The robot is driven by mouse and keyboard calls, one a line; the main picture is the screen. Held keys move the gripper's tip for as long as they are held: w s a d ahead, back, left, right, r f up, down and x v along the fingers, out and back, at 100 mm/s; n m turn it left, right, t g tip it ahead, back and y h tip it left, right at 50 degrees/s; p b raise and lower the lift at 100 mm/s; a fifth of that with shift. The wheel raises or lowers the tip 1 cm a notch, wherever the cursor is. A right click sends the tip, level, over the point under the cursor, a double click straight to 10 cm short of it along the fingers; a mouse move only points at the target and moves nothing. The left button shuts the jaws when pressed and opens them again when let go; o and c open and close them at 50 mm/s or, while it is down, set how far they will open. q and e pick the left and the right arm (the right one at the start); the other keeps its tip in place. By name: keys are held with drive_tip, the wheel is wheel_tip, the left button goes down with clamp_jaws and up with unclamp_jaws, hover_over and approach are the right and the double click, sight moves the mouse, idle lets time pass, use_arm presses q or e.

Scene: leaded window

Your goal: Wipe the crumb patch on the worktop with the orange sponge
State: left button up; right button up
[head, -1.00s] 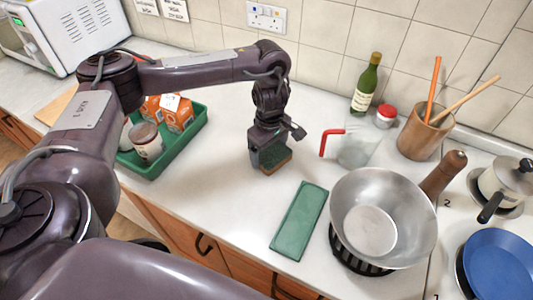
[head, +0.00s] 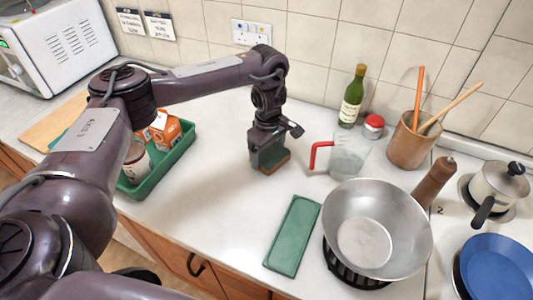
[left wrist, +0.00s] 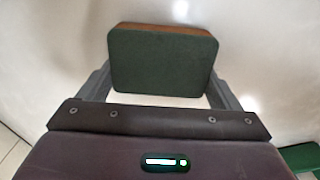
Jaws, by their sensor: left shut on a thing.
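The sponge is shut in my left gripper (head: 269,153). In the head view only the orange-brown lower edge of the sponge (head: 275,167) shows clearly, at or just above the worktop (head: 215,215). I cannot tell whether it touches. In the left wrist view the sponge (left wrist: 162,62) shows a dark green face and a thin orange-brown edge, between the two fingers of the left gripper (left wrist: 160,88). I cannot make out the crumb patch in either view. My right gripper is not in view.
A glass jug (head: 347,157) with a red handle stands just right of the sponge. A green folded cloth or mat (head: 293,236) and a metal wok (head: 377,215) lie nearer. A green tray (head: 170,167) is at left. Bare worktop lies between tray and mat.

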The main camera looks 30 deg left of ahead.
sight(254, 182)
use_arm(q)
drive_tip(key=shift+s+p, duration=0.45)
drive_tip(key=shift+s, duration=0.25)
drive_tip(key=shift+s+d+p, duration=0.1)
drive_tip(key=shift+s+p, duration=0.7)
drive_tip(key=shift+s, duration=1.05)
drive_tip(key=shift+s+f, duration=0.25)
drive_tip(key=shift+s, duration=0.75)
drive_tip(key=shift+s+d+p, duration=0.1)
drive_tip(key=shift+s+p, duration=0.45)
drive_tip(key=shift+s, duration=1.2)
drive_tip(key=shift+r, duration=0.15)
drive_tip(key=shift+w+r+p, duration=0.15)
drive_tip(key=shift+r+p, duration=0.45)
drive_tip(key=shift+r, duration=0.05)
wheel_tip(254, 182, up, 5)
drive_tip(key=p, duration=0.3)
drive_tip(key=shift+w, duration=0.1)
drive_tip(key=shift+f, duration=0.1)
